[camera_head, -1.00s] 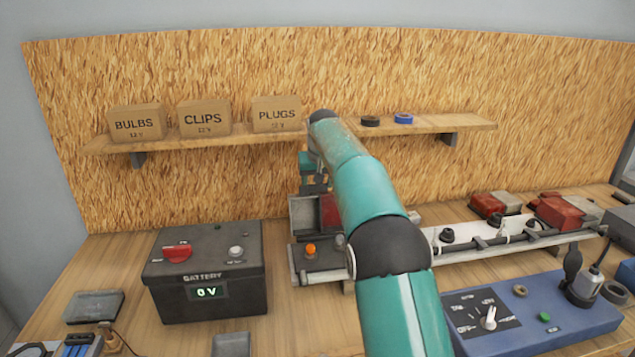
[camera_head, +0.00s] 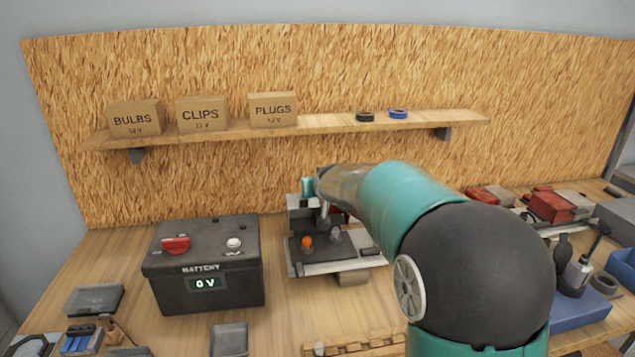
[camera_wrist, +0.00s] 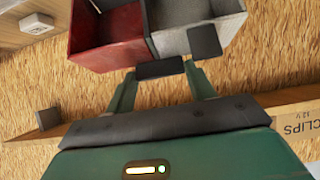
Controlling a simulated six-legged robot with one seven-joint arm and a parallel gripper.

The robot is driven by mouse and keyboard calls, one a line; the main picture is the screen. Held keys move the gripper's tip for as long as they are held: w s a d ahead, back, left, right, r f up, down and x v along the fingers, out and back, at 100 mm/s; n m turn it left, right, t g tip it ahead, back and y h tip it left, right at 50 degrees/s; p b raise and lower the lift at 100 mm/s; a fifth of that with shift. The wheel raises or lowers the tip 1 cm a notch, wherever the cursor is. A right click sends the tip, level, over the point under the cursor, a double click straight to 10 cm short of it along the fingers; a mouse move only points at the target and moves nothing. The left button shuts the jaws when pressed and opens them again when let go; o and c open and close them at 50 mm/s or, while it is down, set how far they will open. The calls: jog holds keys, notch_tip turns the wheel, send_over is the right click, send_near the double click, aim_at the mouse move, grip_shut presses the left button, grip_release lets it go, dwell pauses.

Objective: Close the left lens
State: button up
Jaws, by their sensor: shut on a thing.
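The left lens is an open red-and-grey shell. In the wrist view its red half (camera_wrist: 108,38) and grey half (camera_wrist: 190,22) fill the top, with their hollow sides showing. In the head view, the lens (camera_head: 297,216) stands raised behind the left lamp base (camera_head: 318,262), which carries an orange bulb (camera_head: 307,241) and a clear bulb (camera_head: 335,235). My gripper (camera_wrist: 180,60) has its dark fingertips close together at the lens's near edge, shut on it. In the head view my forearm hides part of the lens and the right side of the lamp base.
A battery box (camera_head: 205,272) reading 0 V stands left of the lamp. A shelf (camera_head: 330,121) with labelled cartons runs above. The right red lens parts (camera_head: 550,206) and a blue tester (camera_head: 580,308) lie at right, partly behind my arm.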

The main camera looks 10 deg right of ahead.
jog(key=s+f+t, duration=0.1)
jog(key=s, duration=0.1)
jog(key=s+f+t, duration=0.1)
jog(key=s+t, duration=0.1)
jog(key=s+f+t, duration=0.1)
jog(key=s+t, duration=0.1)
jog(key=s, duration=0.1)
jog(key=shift+f, duration=0.25)
jog(key=s+f, duration=0.1)
jog(key=f, duration=0.1)
jog(key=s+f, duration=0.2)
jog(key=f, duration=0.1)
jog(key=s+f, duration=0.1)
jog(key=f, duration=0.1)
jog(key=shift+s+f, duration=0.6)
jog(key=shift+f, duration=0.45)
jog(key=shift+s+f, duration=0.15)
jog(key=shift+f, duration=0.5)
jog(key=o, duration=1.4)
jog(key=shift+w, duration=0.2)
jog(key=shift+r, duration=0.3)
